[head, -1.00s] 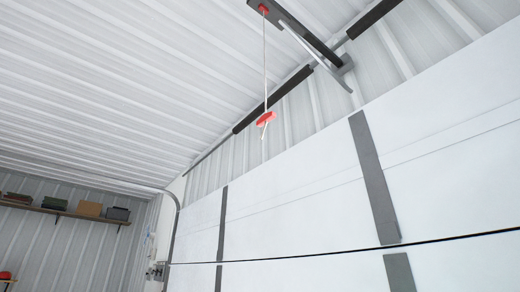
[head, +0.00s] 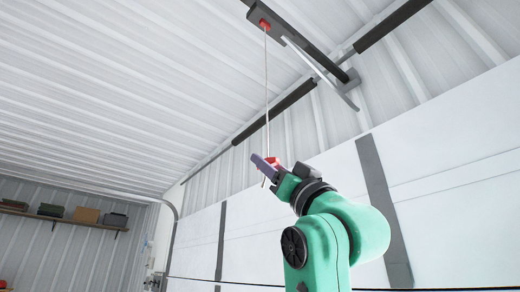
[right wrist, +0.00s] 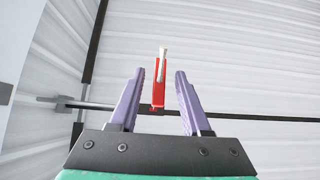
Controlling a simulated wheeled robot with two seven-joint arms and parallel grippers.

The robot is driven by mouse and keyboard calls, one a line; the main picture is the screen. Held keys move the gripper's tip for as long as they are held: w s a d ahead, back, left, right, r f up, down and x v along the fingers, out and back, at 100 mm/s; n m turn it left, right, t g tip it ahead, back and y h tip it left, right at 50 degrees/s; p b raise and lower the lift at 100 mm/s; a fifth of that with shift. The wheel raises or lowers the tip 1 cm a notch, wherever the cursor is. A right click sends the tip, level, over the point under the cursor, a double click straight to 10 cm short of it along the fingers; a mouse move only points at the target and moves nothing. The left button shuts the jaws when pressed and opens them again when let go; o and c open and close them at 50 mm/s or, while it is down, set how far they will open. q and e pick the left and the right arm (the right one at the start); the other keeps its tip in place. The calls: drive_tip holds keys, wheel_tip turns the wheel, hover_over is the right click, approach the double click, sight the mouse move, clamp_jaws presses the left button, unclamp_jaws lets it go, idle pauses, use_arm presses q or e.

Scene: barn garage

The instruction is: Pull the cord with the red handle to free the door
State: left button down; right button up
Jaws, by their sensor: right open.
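The red handle (head: 271,161) hangs on a thin white cord (head: 267,90) from a red fitting on the dark overhead rail. My right gripper (head: 264,167) is raised at the handle in the head view, and its finger covers part of the handle. In the right wrist view the red handle (right wrist: 159,90) stands between the two open purple fingers (right wrist: 156,72), with gaps on both sides. The white garage door (head: 450,150) is behind my arm and looks closed. My left gripper does not show.
The dark opener rail (head: 305,48) runs overhead, with a bent grey arm (head: 320,72) towards the door. A dark bar (head: 275,115) lies along the wall above the door. A shelf (head: 60,216) with boxes is far off at the lower left.

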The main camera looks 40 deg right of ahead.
drive_tip(key=w+r+p, duration=0.1)
drive_tip(key=r, duration=0.2)
drive_tip(key=shift+w+r+p, duration=0.1)
drive_tip(key=shift+w+p, duration=0.25)
drive_tip(key=shift+w, duration=0.3)
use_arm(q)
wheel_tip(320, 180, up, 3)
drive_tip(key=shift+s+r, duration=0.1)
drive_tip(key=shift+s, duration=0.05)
use_arm(e)
drive_tip(key=shift+w+d, duration=0.1)
drive_tip(key=shift+w, duration=0.2)
clamp_jaws()
drive_tip(key=shift+s, duration=0.1)
